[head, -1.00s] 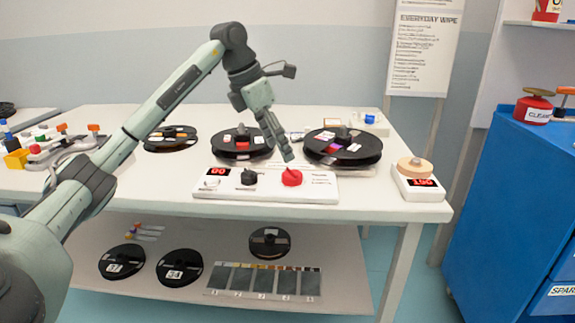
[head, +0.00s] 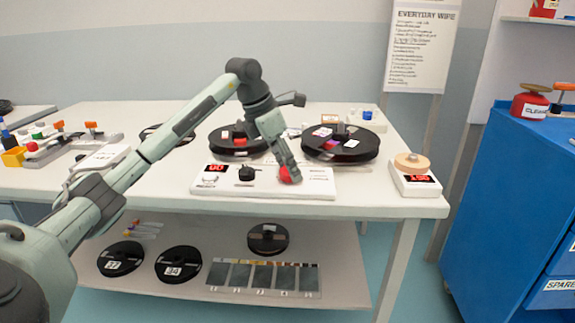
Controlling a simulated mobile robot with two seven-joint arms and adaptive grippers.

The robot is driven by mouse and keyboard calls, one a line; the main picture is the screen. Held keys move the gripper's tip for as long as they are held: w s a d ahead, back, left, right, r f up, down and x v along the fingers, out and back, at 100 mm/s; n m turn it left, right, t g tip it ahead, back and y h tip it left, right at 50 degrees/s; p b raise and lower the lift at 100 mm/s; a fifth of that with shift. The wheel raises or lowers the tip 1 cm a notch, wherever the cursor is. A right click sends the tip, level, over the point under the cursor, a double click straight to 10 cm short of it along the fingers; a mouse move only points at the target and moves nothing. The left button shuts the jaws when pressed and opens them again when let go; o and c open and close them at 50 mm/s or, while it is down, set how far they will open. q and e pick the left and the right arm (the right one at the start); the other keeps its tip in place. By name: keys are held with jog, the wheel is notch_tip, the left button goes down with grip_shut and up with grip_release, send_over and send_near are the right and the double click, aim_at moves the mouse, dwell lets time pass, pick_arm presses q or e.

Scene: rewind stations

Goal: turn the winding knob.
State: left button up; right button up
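A white control panel (head: 209,187) lies near the front edge of the table. It carries a red lit display (head: 215,168), a small white button or knob, a black knob (head: 246,173) and a red knob (head: 285,175). Its labels are too small to read, so I cannot tell which knob is named for winding. My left gripper (head: 292,176) points down at the red knob, its tip at the knob and hiding part of it. Contact and finger opening cannot be made out. Two black reels (head: 233,146) (head: 362,142) stand behind the panel. My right gripper is not in view.
A scale-like white box (head: 413,186) with a red display and a tan roll (head: 412,163) stands at the right of the white table (head: 374,203). A blue cabinet (head: 500,200) stands further right. The lower shelf (head: 340,262) holds several black reels.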

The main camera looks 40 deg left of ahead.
pick_arm(q)
jog(key=c, duration=0.6)
jog(key=shift+r+n, duration=0.1)
jog(key=shift+n, duration=0.3)
jog(key=shift+n+y+p, duration=0.3)
jog(key=shift+n+y, duration=0.1)
jog(key=shift+n, duration=0.1)
jog(key=shift+d+n+y, duration=0.1)
jog(key=shift+n+y, duration=0.3)
jog(key=shift+n, duration=0.8)
jog(key=shift+t, duration=0.3)
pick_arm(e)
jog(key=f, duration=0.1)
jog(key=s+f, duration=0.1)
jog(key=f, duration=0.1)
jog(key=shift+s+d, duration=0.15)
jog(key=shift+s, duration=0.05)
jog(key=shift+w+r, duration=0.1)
pick_arm(q)
jog(key=o, duration=0.9)
jog(key=shift+o, duration=1.3)
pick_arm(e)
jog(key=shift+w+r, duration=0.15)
